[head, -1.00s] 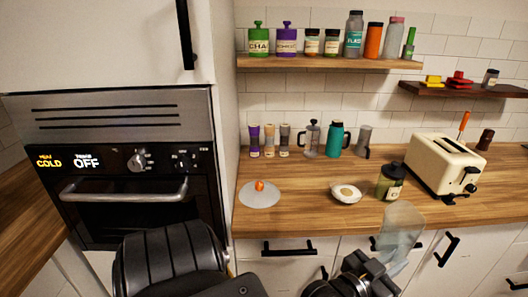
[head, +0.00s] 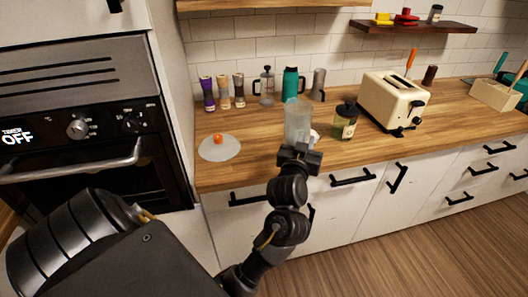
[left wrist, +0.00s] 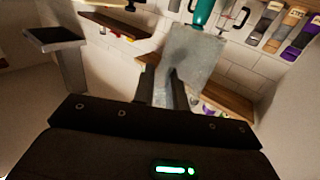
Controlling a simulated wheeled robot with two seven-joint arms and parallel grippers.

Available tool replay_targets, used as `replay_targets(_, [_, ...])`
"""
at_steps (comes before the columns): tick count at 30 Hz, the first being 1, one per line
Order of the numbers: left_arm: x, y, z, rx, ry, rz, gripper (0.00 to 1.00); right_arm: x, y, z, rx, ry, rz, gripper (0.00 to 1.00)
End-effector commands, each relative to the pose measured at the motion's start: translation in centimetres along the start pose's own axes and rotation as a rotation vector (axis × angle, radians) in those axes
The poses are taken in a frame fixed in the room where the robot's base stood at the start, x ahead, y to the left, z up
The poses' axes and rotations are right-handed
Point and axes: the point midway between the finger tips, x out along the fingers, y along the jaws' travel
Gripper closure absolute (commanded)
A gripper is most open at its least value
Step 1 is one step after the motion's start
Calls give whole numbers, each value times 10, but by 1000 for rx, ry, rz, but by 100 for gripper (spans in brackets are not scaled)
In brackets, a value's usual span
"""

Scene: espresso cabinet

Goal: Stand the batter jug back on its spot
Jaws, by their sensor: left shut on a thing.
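The batter jug (head: 298,120) is a pale, see-through container. In the head view it is upright at the counter's front part, and I cannot tell whether its base touches the wood. My left gripper (head: 299,152) is shut on it from the front and covers its lower part. In the left wrist view the jug (left wrist: 193,58) shows tilted beyond the fingers (left wrist: 166,92). No marked spot for the jug can be made out. My right gripper is not in view.
A grey disc (head: 211,151) with an orange knob lies on the counter to the left. A white bowl (head: 315,137) is mostly hidden behind the jug. Several bottles and a teal flask (head: 290,84) line the back.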

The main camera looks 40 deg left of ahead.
Motion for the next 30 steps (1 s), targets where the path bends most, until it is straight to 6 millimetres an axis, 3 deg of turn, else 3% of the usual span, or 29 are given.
replay_targets(5, [6,-15,6,9,1,-1,100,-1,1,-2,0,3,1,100])
replay_targets(14, [37,-85,38,14,-2,-2,100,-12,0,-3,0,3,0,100])
replay_targets(18, [46,-104,67,8,-4,0,100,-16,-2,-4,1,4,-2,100])
replay_targets(24, [54,-120,90,4,-1,1,100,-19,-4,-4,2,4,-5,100])
replay_targets(30, [55,-123,94,0,1,1,100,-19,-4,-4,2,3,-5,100])
